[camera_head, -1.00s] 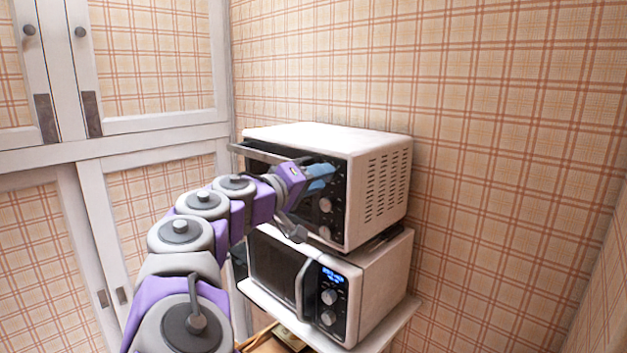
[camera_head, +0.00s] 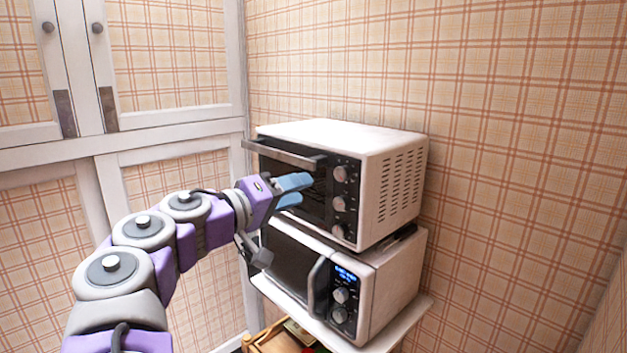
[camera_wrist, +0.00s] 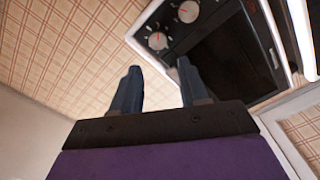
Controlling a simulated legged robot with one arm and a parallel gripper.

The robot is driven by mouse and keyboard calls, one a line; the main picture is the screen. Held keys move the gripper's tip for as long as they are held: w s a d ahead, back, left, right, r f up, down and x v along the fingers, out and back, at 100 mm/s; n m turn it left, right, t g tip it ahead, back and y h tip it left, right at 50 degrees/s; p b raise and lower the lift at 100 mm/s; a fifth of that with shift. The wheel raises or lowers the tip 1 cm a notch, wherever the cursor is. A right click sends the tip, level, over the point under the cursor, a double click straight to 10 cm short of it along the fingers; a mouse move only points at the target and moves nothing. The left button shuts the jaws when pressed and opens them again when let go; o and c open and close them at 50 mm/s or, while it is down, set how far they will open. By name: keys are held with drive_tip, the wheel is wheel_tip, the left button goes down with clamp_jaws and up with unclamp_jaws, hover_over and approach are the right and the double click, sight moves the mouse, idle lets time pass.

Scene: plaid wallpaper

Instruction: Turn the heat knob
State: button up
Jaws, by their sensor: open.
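The white toaster oven (camera_head: 395,150) with a black front stands on top of a microwave. Its right-hand panel has a column of three knobs: a top one (camera_head: 341,173), a middle one (camera_head: 339,203) and a bottom one (camera_head: 338,231). Which is the heat knob I cannot tell. My gripper (camera_head: 306,190) is open and empty, its blue fingers in front of the oven door, left of the upper knobs. In the wrist view, two knobs with red marks, a nearer one (camera_wrist: 157,40) and a farther one (camera_wrist: 188,11), show beyond my fingertips (camera_wrist: 158,66). I see no contact.
The white microwave (camera_head: 395,285) below has two knobs and a lit blue display. It sits on a white shelf (camera_head: 415,312). The oven's door handle (camera_head: 285,154) juts out above my gripper. White cabinet doors (camera_head: 170,125) stand at the left; the plaid wall is behind.

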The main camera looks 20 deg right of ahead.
drive_tip(key=v, duration=0.6)
drive_tip(key=shift+a+p, duration=0.35)
drive_tip(key=shift+s, duration=0.1)
